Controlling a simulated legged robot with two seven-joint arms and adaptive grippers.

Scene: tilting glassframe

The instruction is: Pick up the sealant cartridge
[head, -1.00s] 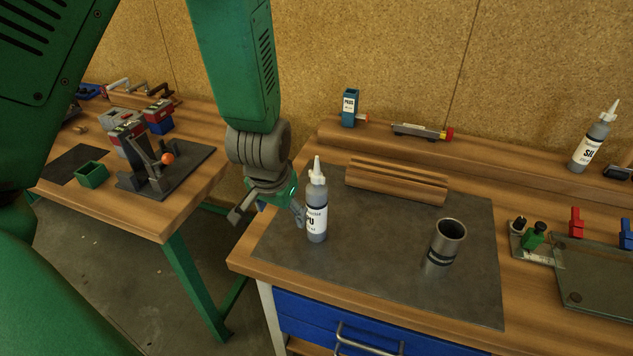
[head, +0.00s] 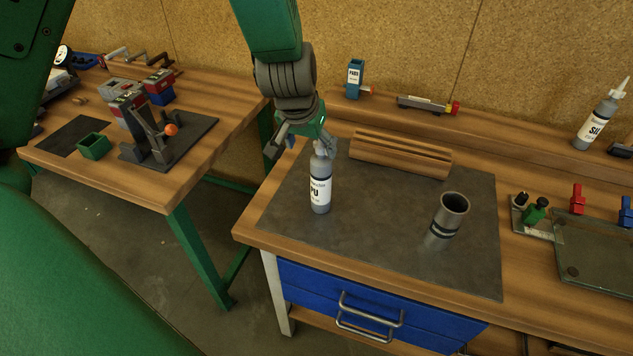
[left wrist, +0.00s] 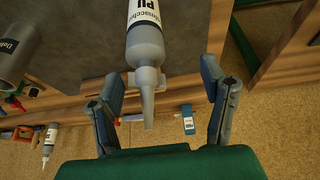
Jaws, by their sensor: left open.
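The sealant cartridge (head: 320,187) is a grey bottle with a white label reading PU. It stands upright on the dark mat (head: 385,240) of the right workbench. My left gripper (head: 303,147) is open at the top of the cartridge and hides its nozzle in the head view. In the left wrist view the cartridge (left wrist: 146,42) points its nozzle between the two spread fingers (left wrist: 163,105). I see a gap on each side of the nozzle. My right gripper is not in view.
A metal cup (head: 449,215) stands on the mat to the right. A ribbed wooden block (head: 400,153) lies behind. A second bottle, labelled SIL (head: 596,122), stands on the back ledge. Clear mat lies between cartridge and cup.

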